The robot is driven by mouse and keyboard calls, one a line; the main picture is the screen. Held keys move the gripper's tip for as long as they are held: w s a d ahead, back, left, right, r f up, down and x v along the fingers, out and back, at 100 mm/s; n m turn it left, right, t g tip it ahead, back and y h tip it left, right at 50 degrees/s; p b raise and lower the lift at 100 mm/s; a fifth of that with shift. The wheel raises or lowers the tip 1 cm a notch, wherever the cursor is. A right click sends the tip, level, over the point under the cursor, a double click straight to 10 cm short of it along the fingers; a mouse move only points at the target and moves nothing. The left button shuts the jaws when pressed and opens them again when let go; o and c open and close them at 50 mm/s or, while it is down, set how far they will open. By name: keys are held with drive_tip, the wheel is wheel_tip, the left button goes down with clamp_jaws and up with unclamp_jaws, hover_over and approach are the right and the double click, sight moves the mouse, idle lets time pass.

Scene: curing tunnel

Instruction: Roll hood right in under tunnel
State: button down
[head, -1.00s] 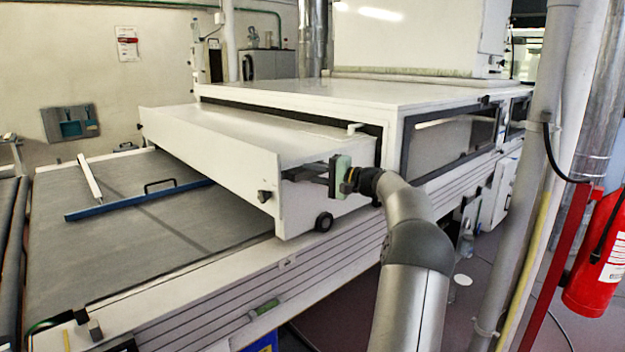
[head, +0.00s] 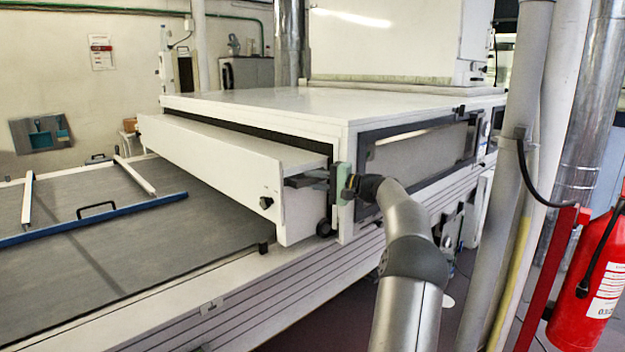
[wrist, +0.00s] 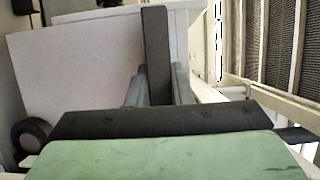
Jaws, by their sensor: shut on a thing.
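The white hood (head: 220,172) stands on small black wheels over the belt bed, its rear part inside the mouth of the white tunnel (head: 300,103). Its front panel and a short strip of its top stick out. My gripper (head: 322,178) is at the hood's right end, shut on the dark handle bar there. In the wrist view the fingers (wrist: 155,85) close around the upright dark handle bar (wrist: 156,45), with the hood's pale end panel (wrist: 85,65) behind. A black wheel (wrist: 32,133) shows at lower left. The fingertips are small in the head view.
A blue bar (head: 95,218) and white bars lie on the grey belt (head: 120,250), clear of the hood. A grey pipe (head: 520,140) and a red fire extinguisher (head: 595,270) stand to the right of my arm.

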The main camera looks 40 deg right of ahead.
idle(0.3)
drive_tip(key=c, duration=1.3)
unclamp_jaws()
drive_tip(key=shift+s, duration=0.1)
drive_tip(key=b+v, duration=0.1)
drive_tip(key=v, duration=1.6)
drive_tip(key=shift+s+d, duration=0.15)
